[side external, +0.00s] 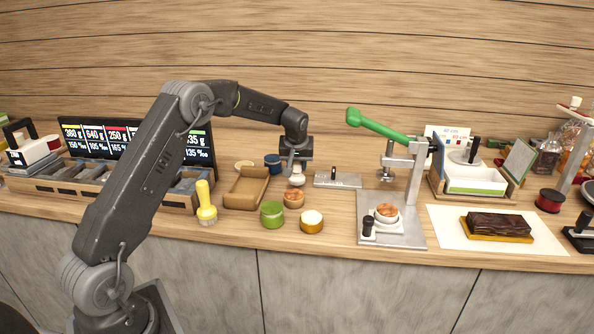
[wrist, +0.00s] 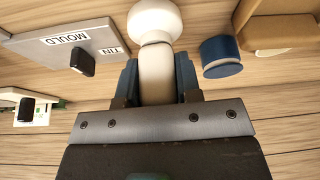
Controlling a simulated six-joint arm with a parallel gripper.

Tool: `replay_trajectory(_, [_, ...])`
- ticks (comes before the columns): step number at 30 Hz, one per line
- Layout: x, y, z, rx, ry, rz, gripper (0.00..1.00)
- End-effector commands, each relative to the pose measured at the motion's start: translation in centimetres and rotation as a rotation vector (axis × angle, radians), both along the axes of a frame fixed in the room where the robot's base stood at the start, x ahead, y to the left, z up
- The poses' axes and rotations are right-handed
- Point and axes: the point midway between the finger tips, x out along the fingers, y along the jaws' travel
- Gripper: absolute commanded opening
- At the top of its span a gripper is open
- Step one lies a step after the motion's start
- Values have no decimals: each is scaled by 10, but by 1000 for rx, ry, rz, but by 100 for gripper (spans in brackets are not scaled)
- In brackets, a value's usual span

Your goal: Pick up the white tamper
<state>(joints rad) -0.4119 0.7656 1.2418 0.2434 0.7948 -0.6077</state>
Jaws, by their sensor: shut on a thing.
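The white tamper (wrist: 155,22) shows in the wrist view with its pale round end up and its stem between the fingers of my gripper (wrist: 158,82). My gripper is shut on the stem. In the side external view the tamper (side external: 297,179) shows as a white knob just below my gripper (side external: 296,166), close above the counter. I cannot tell whether it touches the counter.
A green-handled press (side external: 415,180) stands to the right. A yellow brush (side external: 205,205) stands left.

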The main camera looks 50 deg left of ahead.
Motion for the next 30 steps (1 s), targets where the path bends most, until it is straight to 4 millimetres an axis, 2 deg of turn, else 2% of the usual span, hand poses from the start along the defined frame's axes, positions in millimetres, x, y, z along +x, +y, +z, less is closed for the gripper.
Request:
replay_trajectory(3, [1, 0, 24, 3, -5, -1, 3])
replay_trajectory(15, [-69, 53, 73, 2, -4, 4, 3])
replay_trajectory(21, [-88, 67, 87, 1, -2, 1, 3])
replay_trajectory(30, [-93, 71, 91, 0, -1, 0, 3])
